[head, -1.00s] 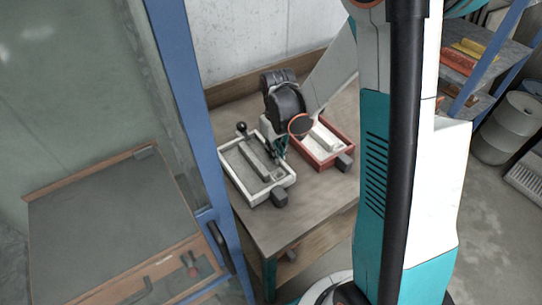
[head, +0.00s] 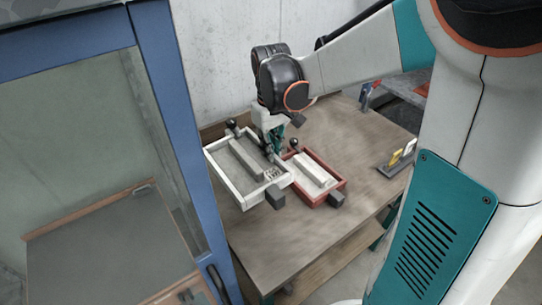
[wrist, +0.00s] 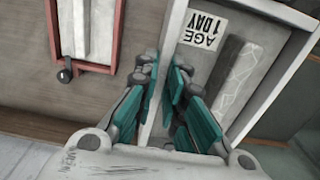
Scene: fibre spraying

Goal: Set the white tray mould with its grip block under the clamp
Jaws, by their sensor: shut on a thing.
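A label reading "AGE 1 DAY" (wrist: 203,30) lies inside the tray. The clamp cannot be made out clearly; a small dark fitting (head: 188,296) shows at the lower left.
A red tray (head: 330,190) with a pale bar stands on the bench (head: 350,135) close right of the white one. A blue-framed glazed enclosure (head: 165,120) stands at left, with a wood-edged dark board (head: 90,240) inside. A trowel-like tool (head: 395,162) lies at the bench's right.

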